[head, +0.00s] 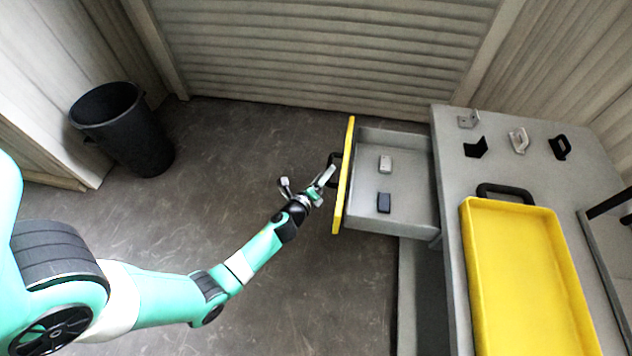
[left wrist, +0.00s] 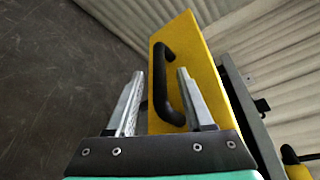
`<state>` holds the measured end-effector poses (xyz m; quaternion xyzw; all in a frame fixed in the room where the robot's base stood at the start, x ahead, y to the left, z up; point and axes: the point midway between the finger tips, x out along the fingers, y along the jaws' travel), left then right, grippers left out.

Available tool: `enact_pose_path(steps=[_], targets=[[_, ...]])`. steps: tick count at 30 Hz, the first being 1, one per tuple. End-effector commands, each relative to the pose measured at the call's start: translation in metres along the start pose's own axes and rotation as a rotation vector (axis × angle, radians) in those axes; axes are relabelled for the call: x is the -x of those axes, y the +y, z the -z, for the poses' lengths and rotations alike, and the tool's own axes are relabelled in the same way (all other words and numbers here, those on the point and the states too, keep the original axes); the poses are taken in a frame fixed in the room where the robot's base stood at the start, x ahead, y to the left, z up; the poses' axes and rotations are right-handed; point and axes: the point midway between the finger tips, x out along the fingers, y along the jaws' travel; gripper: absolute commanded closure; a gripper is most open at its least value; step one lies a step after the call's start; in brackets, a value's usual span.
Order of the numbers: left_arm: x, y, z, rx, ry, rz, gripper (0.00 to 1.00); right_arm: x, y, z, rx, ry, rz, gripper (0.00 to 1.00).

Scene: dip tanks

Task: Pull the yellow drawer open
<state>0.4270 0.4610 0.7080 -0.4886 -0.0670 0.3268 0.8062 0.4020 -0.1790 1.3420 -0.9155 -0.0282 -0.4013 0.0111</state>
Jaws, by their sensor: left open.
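The yellow drawer front (head: 343,180) stands well out from the grey cabinet, with the drawer's grey box (head: 408,160) open behind it. A light grey block (head: 385,163) and a dark blue block (head: 384,203) lie inside the drawer. My left gripper (head: 309,186) is open beside the outer face of the drawer front. In the left wrist view my open left gripper (left wrist: 157,95) is at the black handle (left wrist: 170,85) on the yellow face (left wrist: 199,75). The handle shows between the two fingers, and I cannot tell whether they touch it. My right gripper is not in view.
The grey cabinet top (head: 450,150) holds a yellow tray (head: 530,275) with a black handle, and several small brackets and handles near its back edge. A black bin (head: 125,130) stands on the floor at the left. The floor around the drawer is clear.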

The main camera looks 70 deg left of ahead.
Motion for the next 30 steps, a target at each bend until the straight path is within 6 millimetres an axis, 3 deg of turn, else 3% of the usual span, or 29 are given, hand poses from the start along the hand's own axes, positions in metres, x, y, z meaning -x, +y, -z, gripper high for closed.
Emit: enact_pose_path(steps=[6,11,30], targets=[[0.054,-0.002,-0.001,-0.001,0.003,0.0,0.48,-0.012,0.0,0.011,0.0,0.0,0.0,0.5],[0.076,0.0,0.0,0.0,0.002,-0.001,0.48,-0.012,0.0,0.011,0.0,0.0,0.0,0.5],[0.08,-0.001,0.0,0.0,0.001,0.0,0.48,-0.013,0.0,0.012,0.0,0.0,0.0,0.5]])
